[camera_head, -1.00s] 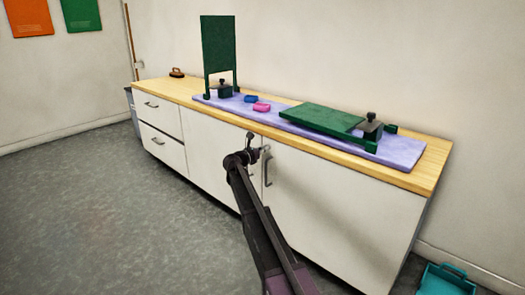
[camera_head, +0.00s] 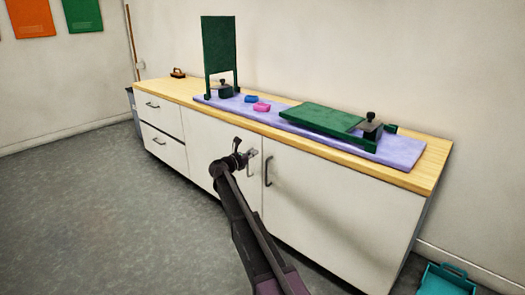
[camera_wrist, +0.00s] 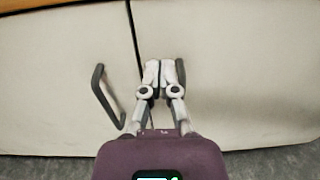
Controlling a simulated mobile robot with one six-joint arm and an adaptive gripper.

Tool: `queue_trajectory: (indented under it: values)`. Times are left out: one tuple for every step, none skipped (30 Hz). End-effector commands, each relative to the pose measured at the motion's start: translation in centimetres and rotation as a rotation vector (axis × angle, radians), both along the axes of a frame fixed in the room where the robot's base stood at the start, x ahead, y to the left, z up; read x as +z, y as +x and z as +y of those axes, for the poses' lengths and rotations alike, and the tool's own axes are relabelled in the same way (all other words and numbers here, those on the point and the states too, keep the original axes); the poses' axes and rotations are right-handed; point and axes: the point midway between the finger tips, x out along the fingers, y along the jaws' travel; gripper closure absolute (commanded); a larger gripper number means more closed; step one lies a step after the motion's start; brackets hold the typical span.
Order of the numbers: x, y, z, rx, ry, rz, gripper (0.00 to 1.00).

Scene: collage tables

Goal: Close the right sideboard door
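The right sideboard door (camera_head: 335,215) is a plain white panel that looks flush with the cabinet front, with no clear gap. Its dark bar handle (camera_head: 268,168) is upright near the door's left edge. My gripper (camera_head: 252,153) is in front of the seam between the two doors, just left of that handle. In the wrist view my gripper (camera_wrist: 160,70) has its pale fingertips together, with nothing seen between them. The right handle (camera_wrist: 180,73) shows partly behind the right finger; I cannot tell whether they touch. The left door's handle (camera_wrist: 105,97) stands clear to the left.
The left door (camera_head: 207,155) and two drawers (camera_head: 160,115) are closed. The wooden top (camera_head: 420,184) carries a lavender mat (camera_head: 405,155) with green stands. A teal container (camera_head: 447,280) is on the floor at the right. The grey floor in front is open.

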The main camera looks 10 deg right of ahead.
Motion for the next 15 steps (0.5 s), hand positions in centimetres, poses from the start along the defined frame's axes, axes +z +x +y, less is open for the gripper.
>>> queue_trajectory:
  values:
    - [0.0,-0.8,0.8,0.002,0.000,0.000,1.00]
    - [0.0,-1.1,1.2,0.002,0.000,0.000,1.00]
    - [0.0,-1.6,1.8,0.003,0.001,0.001,1.00]
    - [0.0,-1.9,2.3,0.002,0.001,0.001,1.00]
    - [0.0,-2.2,2.7,0.002,0.001,0.001,1.00]
    - [0.0,-2.5,3.1,0.002,0.001,0.000,1.00]
    - [0.0,-2.8,3.5,0.002,0.001,0.000,1.00]
    - [0.0,-3.0,3.8,0.002,0.001,0.000,1.00]
    - [0.0,-3.3,4.2,0.002,0.001,0.000,1.00]
    - [0.0,-3.5,4.5,0.001,0.001,0.000,1.00]
    - [-0.1,-3.7,4.7,0.001,0.001,0.000,1.00]
    - [-0.1,-3.9,5.0,0.000,0.001,0.000,1.00]
    - [-0.1,-4.0,5.1,0.000,0.001,0.000,1.00]
    - [-0.1,-4.1,5.3,0.000,0.001,0.000,1.00]
    - [-0.1,-4.2,5.4,0.000,0.002,0.000,1.00]
